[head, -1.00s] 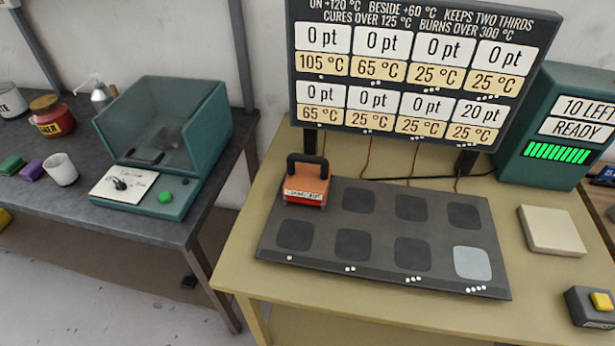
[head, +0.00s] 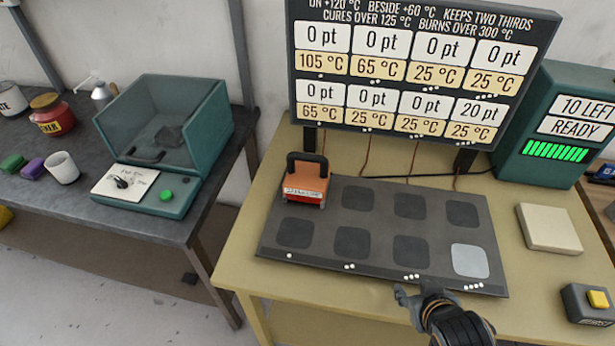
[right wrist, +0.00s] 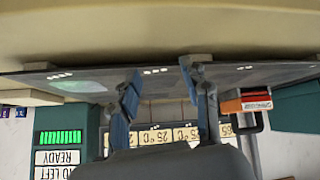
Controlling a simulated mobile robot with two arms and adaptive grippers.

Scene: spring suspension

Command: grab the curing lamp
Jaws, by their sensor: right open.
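The curing lamp (head: 305,187), an orange-red block with a black handle on top, stands upright on the back left square of the dark plate (head: 385,265). In the right wrist view, which is upside down, the lamp (right wrist: 246,104) shows beyond the fingers, to the right. My right gripper (head: 415,295) is at the front edge of the plate, well apart from the lamp and to its front right. Its two fingers (right wrist: 162,85) stand apart with nothing between them. My left gripper is not in view.
A score board (head: 420,65) stands behind the plate, with a teal counter box (head: 560,125) right of it. A pale block (head: 548,228) and a yellow-button box (head: 592,304) sit at right. A glass-sided teal case (head: 165,130) stands on the grey table at left.

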